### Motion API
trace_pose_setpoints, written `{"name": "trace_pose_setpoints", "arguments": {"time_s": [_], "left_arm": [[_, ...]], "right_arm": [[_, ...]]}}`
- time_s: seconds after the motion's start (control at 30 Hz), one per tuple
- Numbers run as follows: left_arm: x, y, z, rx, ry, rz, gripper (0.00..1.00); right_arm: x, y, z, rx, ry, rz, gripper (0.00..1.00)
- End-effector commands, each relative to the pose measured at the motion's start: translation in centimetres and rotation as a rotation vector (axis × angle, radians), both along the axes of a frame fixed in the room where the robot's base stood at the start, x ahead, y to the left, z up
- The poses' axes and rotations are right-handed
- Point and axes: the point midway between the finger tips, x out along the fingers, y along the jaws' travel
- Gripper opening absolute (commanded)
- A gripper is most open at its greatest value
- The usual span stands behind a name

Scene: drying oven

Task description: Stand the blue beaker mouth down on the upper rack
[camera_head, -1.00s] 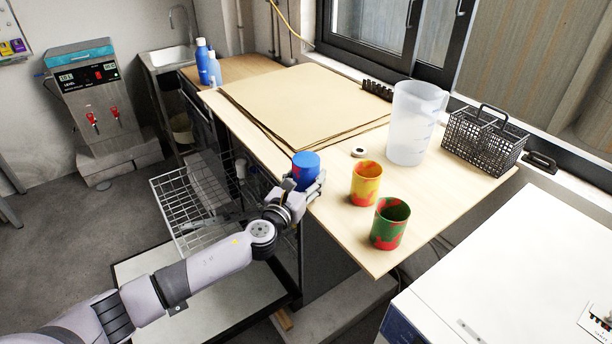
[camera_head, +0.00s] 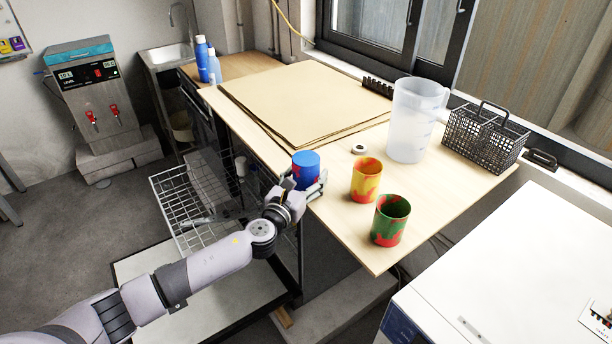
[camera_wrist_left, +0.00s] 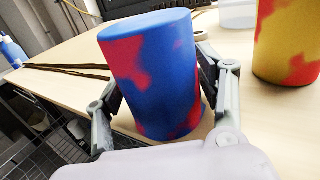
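The blue beaker (camera_head: 306,164) with red patches is at the left edge of the wooden worktop, closed end up and mouth down. My left gripper (camera_head: 309,187) has its fingers on both sides of it. In the left wrist view the beaker (camera_wrist_left: 150,75) fills the middle, and the finger pads appear to touch its sides. Its lower end looks at or just above the worktop; I cannot tell which. A white wire rack (camera_head: 168,205) juts out below the worktop, left of my gripper, with another level beneath. My right gripper is out of view.
A yellow-red beaker (camera_head: 366,182) and a green-red beaker (camera_head: 391,222) stand mouth up right of the gripper. A clear jug (camera_head: 410,130), a black wire basket (camera_head: 484,140) and cardboard sheets (camera_head: 300,100) occupy the back. A white ring (camera_head: 359,150) lies near the jug.

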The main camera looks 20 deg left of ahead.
Motion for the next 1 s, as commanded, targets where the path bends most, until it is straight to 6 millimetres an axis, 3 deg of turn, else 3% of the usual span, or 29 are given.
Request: {"name": "trace_pose_setpoints", "arguments": {"time_s": [0.17,0.57,0.73,1.0], "left_arm": [[0.0,0.0,0.0,0.000,0.000,0.000,0.78],[-0.6,0.1,-0.1,0.001,0.002,0.000,0.78],[-3.0,0.4,-0.1,0.002,0.003,-0.002,0.78],[-8.7,1.2,-0.2,0.002,0.004,-0.002,0.78]], "right_arm": [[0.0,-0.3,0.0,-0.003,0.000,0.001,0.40],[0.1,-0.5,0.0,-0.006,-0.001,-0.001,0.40],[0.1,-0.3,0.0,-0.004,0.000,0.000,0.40],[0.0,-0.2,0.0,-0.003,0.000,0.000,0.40]]}}
